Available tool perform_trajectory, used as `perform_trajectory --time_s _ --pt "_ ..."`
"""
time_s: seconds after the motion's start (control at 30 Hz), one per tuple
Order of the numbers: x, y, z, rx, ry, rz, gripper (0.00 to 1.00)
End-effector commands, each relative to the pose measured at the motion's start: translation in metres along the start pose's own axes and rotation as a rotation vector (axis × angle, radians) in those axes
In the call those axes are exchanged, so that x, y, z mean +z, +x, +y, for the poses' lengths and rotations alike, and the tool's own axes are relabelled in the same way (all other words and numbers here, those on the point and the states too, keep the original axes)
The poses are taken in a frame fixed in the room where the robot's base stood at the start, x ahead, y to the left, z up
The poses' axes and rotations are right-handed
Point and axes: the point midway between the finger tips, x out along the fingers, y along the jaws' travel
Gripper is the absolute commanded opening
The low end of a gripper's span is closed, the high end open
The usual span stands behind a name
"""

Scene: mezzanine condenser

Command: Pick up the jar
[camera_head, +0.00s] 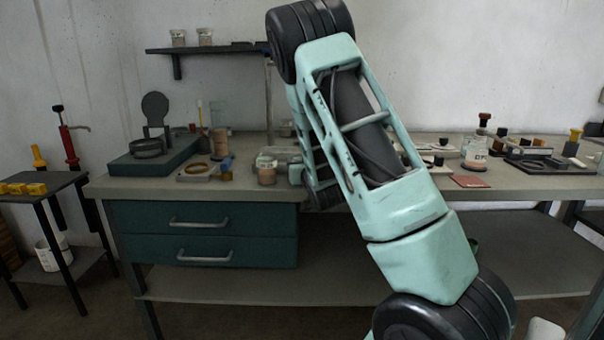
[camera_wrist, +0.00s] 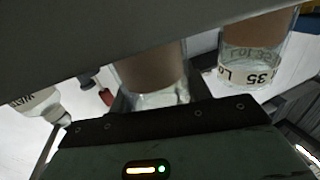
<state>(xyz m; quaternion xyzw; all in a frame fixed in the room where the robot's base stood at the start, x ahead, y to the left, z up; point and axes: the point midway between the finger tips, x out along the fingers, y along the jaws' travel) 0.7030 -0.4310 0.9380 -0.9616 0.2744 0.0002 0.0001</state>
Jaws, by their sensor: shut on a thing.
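A clear glass jar with brown contents (camera_wrist: 152,78) sits between the fingers of my gripper (camera_wrist: 150,98) in the wrist view. My gripper is shut on it; its dark finger pad covers the jar's near edge. Its far end is cut off by a grey surface above. In the head view my arm hides most of the gripper, low over the bench.
A second jar, with a label reading 35 (camera_wrist: 255,62), stands close at the right in the wrist view. A white labelled bottle (camera_wrist: 40,104) lies to the left. The bench (camera_head: 130,187) also carries a teal block (camera_head: 150,160), a shallow tray (camera_head: 545,160) and another jar (camera_head: 475,155).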

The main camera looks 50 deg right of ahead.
Motion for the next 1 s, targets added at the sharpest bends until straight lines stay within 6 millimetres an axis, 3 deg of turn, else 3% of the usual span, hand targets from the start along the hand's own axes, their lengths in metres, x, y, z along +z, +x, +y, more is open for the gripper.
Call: perform_trajectory --time_s 0.47,1.0 --pt "-0.005 0.000 0.000 0.000 0.000 0.002 0.24" --pt "-0.051 0.000 0.000 0.000 0.002 0.004 0.24"
